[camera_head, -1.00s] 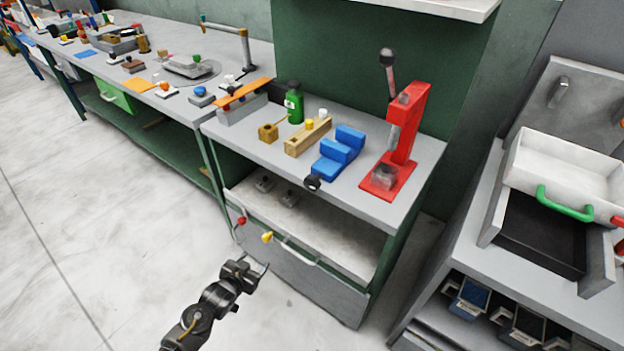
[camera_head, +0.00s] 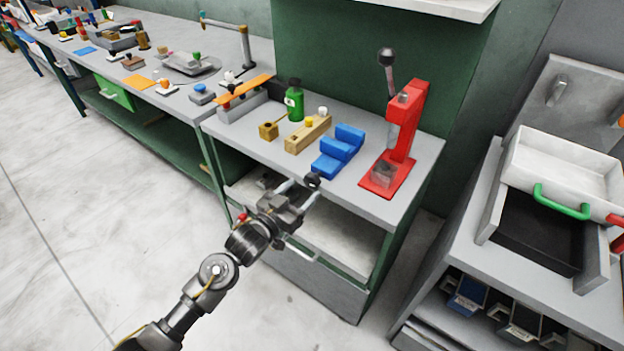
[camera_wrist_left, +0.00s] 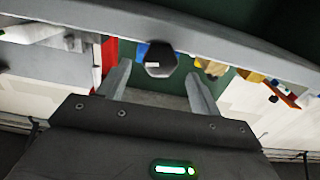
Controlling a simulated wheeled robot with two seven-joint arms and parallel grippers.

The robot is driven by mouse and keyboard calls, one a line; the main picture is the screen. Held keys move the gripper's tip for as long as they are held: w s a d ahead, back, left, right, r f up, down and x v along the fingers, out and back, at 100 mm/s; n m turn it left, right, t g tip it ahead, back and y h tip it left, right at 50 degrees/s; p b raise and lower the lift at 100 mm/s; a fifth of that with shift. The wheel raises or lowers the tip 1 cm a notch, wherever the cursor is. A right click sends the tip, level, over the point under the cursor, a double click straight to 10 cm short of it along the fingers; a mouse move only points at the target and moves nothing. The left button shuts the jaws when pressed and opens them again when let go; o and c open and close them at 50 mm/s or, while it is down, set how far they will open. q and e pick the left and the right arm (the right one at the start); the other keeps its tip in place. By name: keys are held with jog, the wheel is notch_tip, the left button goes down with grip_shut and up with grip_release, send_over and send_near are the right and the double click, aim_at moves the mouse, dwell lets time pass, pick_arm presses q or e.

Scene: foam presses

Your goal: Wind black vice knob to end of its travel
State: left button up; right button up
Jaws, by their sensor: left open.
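The blue vice (camera_head: 338,152) stands on the grey bench top near its front edge. Its black knob (camera_head: 312,180) sticks out over the front edge. My left gripper (camera_head: 298,190) is open, with its fingers reaching up toward the knob. In the left wrist view the black knob (camera_wrist_left: 160,60) appears between and beyond the two spread fingertips of the gripper (camera_wrist_left: 158,80). The fingers look apart from the knob. Only a sliver of the blue vice shows behind the knob there. My right gripper is not in view.
A red press (camera_head: 398,140) stands right of the vice. A wooden block (camera_head: 307,135) and a green bottle (camera_head: 294,100) stand to its left. Below the bench top is an open shelf and a drawer front (camera_head: 318,280) with a handle. The floor (camera_head: 90,220) at left is clear.

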aim_at(309, 184)
pick_arm(q)
jog(key=shift+x, duration=2.8)
jog(key=shift+c, duration=0.5)
jog(key=c, duration=0.9)
jog(key=shift+m, duration=0.7)
jog(key=o, duration=1)
jog(key=v, duration=1.1)
jog(key=shift+b, duration=0.35)
jog(key=shift+d, duration=0.1)
